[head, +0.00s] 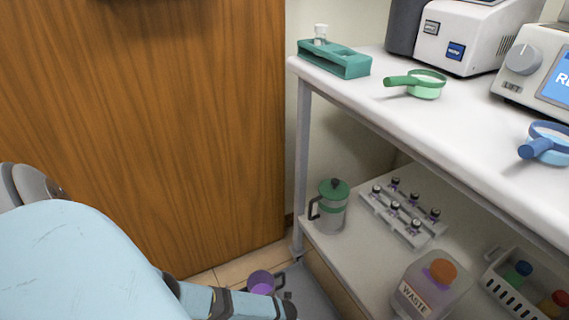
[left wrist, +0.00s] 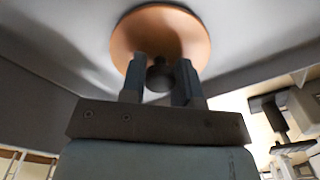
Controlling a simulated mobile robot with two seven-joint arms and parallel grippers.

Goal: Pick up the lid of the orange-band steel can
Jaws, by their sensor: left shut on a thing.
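The orange lid (left wrist: 124,40) shows in the left wrist view as a round disc with a dark knob (left wrist: 160,78) at its middle. My left gripper (left wrist: 160,72) is shut on that knob, one finger on each side. The can body under the lid is not visible, so I cannot tell whether the lid is seated or clear of it. In the head view my left arm runs along the bottom, and its fingers and the orange-band can do not show. My right gripper is in neither view.
A green-lidded steel can (head: 330,207) stands on the lower shelf (head: 345,250) beside a vial rack (head: 408,226), a waste bottle (head: 425,290) and a white basket (head: 515,285). A purple item (head: 262,282) shows low beside my arm. A wooden panel (head: 150,120) fills the left.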

